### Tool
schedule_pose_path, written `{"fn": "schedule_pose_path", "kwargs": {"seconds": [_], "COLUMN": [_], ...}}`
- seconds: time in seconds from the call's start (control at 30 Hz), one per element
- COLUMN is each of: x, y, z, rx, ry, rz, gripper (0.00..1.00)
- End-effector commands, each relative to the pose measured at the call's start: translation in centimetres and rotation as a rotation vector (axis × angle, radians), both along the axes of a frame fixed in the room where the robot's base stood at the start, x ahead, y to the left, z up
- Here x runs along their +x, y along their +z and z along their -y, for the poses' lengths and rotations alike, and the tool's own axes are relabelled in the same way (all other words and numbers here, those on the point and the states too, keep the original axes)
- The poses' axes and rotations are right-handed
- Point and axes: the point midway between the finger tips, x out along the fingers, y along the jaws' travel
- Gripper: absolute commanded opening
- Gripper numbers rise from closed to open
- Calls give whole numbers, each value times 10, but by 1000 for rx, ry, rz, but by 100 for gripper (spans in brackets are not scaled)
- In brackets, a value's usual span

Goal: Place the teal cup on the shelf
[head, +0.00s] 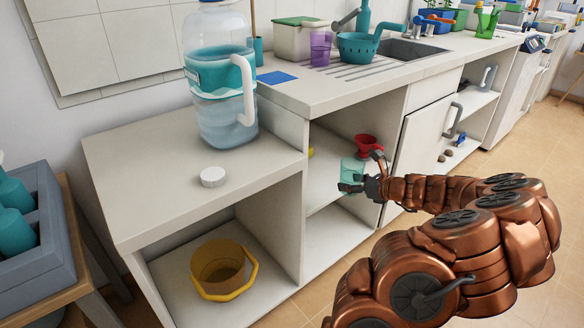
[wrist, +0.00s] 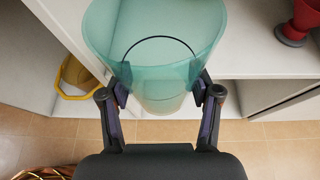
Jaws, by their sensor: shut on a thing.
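The teal cup (head: 352,172) is translucent and sits between the fingers of my gripper (head: 362,186). In the wrist view the cup (wrist: 152,50) fills the top middle, and both fingers of my gripper (wrist: 160,95) press on its sides. The cup is at the opening of the cabinet, by the middle shelf (head: 325,185); the shelf also shows in the wrist view (wrist: 258,50). I cannot tell whether the cup's base touches the shelf.
A red funnel-like thing (head: 366,146) stands on the shelf near the cup, and also shows in the wrist view (wrist: 296,22). A yellow thing (head: 310,152) is deeper left. A cabinet door (head: 425,150) is to the right. A yellow-rimmed bucket (head: 222,270) sits in the lower left compartment.

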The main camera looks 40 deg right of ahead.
Motion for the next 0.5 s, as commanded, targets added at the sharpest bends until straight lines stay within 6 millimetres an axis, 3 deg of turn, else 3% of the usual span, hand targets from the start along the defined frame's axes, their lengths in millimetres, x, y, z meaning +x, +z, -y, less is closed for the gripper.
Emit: {"fn": "schedule_pose_path", "kwargs": {"seconds": [0.03,0.23,0.5], "x": [-4,-3,41], "y": [-14,-26,-30], "z": [9,21,11], "rx": [3,-2,-1], "ry": [-29,-68,-61], "rz": [2,7,8], "gripper": [39,39,39]}}
